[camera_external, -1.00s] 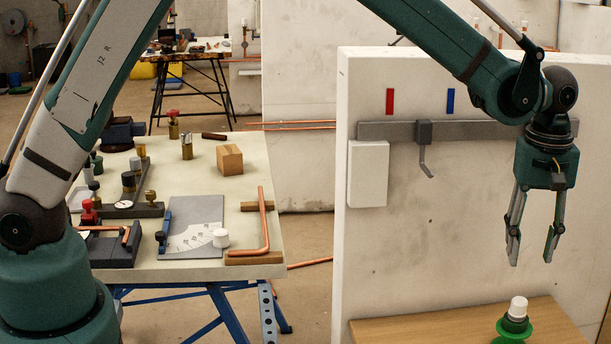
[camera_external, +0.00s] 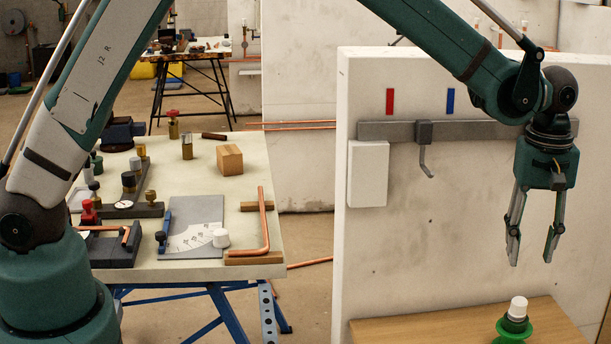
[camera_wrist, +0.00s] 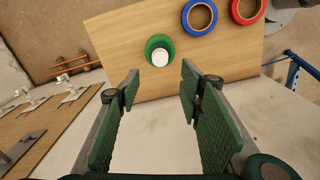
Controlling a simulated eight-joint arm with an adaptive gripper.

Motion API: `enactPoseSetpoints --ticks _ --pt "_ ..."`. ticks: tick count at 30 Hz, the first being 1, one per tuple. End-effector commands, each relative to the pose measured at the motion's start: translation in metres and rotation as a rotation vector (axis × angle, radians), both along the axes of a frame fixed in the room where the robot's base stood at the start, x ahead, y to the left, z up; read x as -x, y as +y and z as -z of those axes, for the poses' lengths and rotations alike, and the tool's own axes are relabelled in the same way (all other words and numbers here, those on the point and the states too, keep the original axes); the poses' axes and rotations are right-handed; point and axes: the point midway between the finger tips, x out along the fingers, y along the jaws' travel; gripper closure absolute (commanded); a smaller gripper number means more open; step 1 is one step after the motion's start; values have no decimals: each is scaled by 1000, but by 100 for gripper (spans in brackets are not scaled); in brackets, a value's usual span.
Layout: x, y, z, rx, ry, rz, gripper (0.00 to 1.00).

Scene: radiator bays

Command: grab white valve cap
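A small white cap (camera_external: 518,307) sits on top of a green piece (camera_external: 513,327) on the wooden board at the lower right of the external view. In the wrist view the white cap (camera_wrist: 160,57) shows from above inside a green ring (camera_wrist: 160,48), ahead of the fingers and a little left of the middle of the gap. My gripper (camera_external: 532,262) hangs above the green piece, pointing down, its fingers apart and empty. In the wrist view my gripper (camera_wrist: 158,85) is open too.
A blue tape roll (camera_wrist: 199,17) and a red one (camera_wrist: 246,10) lie on the wooden board (camera_wrist: 120,35). A white wall panel (camera_external: 460,220) with a grey rail stands behind my gripper. The workbench (camera_external: 205,265) at left holds fittings, a wooden block and copper pipe.

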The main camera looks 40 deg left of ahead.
Motion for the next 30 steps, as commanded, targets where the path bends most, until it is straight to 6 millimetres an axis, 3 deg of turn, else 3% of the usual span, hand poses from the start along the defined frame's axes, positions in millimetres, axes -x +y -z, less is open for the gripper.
enactPoseSetpoints --ticks 20,30 --pt "1 1 -1 0 1 1 60" --pt "26 30 -21 -6 33 28 60"
